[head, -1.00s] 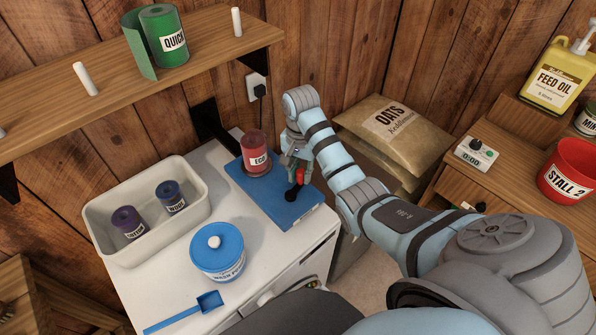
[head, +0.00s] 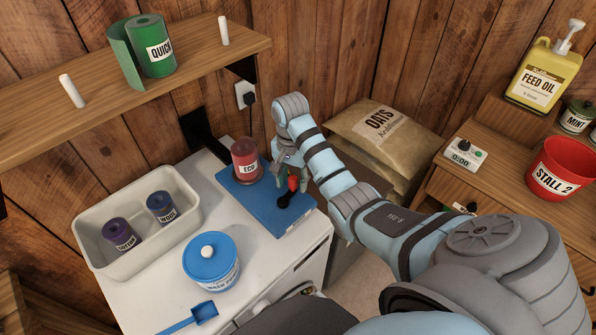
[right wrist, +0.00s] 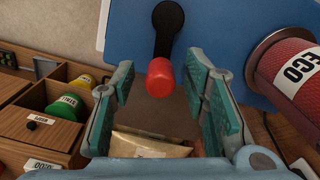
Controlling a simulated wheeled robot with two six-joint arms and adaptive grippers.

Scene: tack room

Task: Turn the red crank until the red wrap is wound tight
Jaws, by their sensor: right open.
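My right gripper (head: 291,173) is open at the handle. In the right wrist view the red handle (right wrist: 160,78) sits between the spread fingers (right wrist: 163,92), with gaps at both sides. My left gripper is out of view.
A cream tray (head: 98,260) with two small rolls, a blue tub (head: 212,268) and a blue scoop (head: 204,312) stand on the cabinet. A wall shelf (head: 195,66) holds a green roll. An oats sack (head: 385,135) and a wooden desk (head: 470,187) lie to the right.

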